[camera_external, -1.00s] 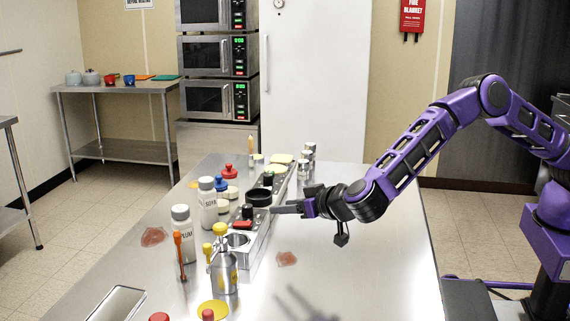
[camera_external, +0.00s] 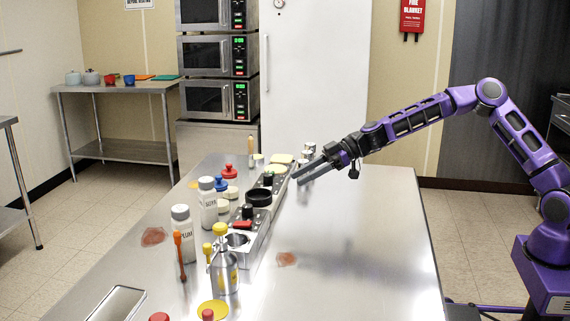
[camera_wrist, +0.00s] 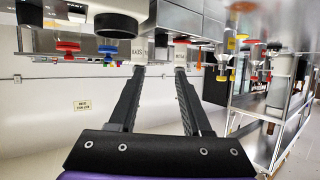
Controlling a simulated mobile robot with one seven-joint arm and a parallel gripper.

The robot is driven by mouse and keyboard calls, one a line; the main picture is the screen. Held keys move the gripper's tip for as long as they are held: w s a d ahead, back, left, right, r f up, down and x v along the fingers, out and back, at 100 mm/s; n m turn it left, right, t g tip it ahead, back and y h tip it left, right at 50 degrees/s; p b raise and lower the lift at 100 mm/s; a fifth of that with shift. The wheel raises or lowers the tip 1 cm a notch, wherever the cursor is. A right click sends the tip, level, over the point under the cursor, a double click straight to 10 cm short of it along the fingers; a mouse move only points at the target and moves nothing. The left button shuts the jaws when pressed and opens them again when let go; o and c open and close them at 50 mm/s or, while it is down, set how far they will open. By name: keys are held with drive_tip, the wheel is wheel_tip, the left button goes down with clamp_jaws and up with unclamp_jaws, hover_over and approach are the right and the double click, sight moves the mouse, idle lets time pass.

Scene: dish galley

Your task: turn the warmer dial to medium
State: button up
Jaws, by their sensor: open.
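The warmer is a long, narrow metal unit (camera_external: 262,232) running along the middle of the steel table. On its top are a black round dial (camera_external: 248,211), a red piece (camera_external: 242,224), a wide black ring (camera_external: 259,196) and, farther back, a dark knob with a green top (camera_external: 268,177). Dial markings are too small to read. My gripper (camera_external: 296,176) is open and empty, above and to the right of the unit's far half, touching nothing visible. In the wrist view its two fingers (camera_wrist: 159,72) stand apart with nothing between them.
Labelled white bottles (camera_external: 208,203), a yellow-topped metal dispenser (camera_external: 222,262) and an orange-handled tool (camera_external: 180,250) stand left and in front of the unit. Small metal shakers (camera_external: 309,154) stand behind my gripper. The right part of the table (camera_external: 370,240) is clear.

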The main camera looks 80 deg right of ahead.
sight(250, 205)
drive_tip(key=p+x, duration=0.3)
drive_tip(key=x, duration=1.4)
drive_tip(key=shift+w+a, duration=0.1)
clamp_jaws()
